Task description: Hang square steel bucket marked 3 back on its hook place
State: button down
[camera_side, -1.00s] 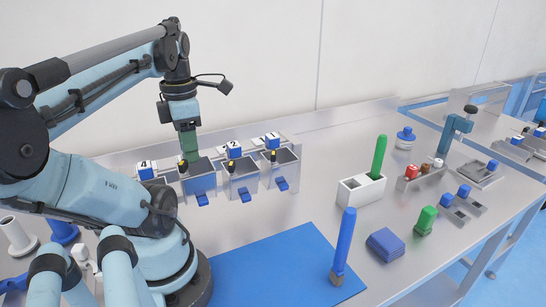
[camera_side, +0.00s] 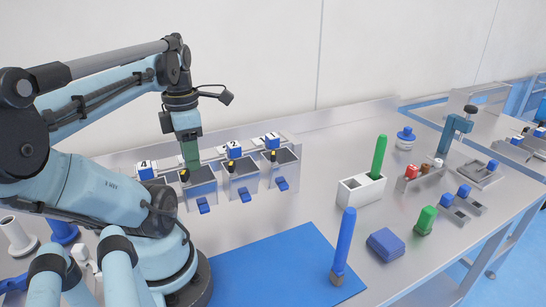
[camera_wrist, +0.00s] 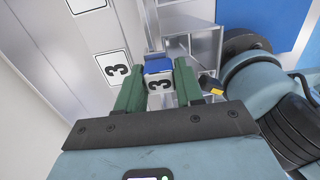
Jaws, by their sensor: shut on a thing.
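The square steel bucket marked 3 (camera_side: 203,188) is an open-topped metal box with a blue tab low on its front. In the wrist view its blue block and number plate (camera_wrist: 160,84) sit between the green fingers. My gripper (camera_side: 190,164) is shut on it from above; it also shows in the wrist view (camera_wrist: 158,82). A second plate marked 3 (camera_wrist: 116,68) is on the pale rail, left of the held one, marking the hook place. Whether the bucket touches the rail is hidden by the fingers.
Bucket 2 (camera_side: 243,180) and bucket 1 (camera_side: 284,170) hang in a row to the right, close beside the held one. A blue block marked 4 (camera_side: 145,171) is to the left.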

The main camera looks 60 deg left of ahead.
jog(key=shift+f, duration=0.1)
jog(key=c, duration=0.6)
grip_release()
jog(key=shift+c, duration=0.2)
notch_tip(320, 180, up, 12)
dwell(0.4)
